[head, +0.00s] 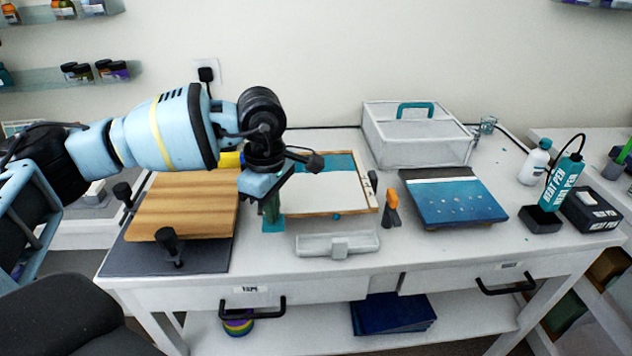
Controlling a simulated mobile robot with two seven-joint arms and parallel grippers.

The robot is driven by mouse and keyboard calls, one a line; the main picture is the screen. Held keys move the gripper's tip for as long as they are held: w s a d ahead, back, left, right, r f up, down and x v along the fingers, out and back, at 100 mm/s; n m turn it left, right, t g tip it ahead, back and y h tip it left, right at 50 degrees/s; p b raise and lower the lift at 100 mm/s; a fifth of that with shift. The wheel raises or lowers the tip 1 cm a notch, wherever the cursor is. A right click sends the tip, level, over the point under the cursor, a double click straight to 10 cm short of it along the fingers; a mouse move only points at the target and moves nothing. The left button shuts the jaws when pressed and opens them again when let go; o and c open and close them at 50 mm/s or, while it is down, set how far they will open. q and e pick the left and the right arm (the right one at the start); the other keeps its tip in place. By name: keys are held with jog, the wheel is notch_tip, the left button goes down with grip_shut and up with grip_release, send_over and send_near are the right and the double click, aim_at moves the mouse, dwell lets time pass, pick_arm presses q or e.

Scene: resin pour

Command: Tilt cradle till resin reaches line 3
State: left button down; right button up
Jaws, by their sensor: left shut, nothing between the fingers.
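A shallow wood-framed cradle (318,194) lies on the bench in the middle. Its floor is white, with a band of teal resin (341,163) along the far end. A pale strip with small dark marks (371,187) runs along its right side; I cannot read the line numbers. My left gripper (268,195) points down at the cradle's left edge, close above a teal-green post (272,212). It is shut and empty. Its fingertips are hard to make out, and I cannot tell if they touch the post. The arm hides the cradle's far left corner. My right gripper is out of view.
A wooden board (190,208) with black knobs lies left.

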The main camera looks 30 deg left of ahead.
pick_arm(q)
jog(key=shift+f+b, duration=0.3)
jog(key=shift+f, duration=0.75)
dwell(7.0)
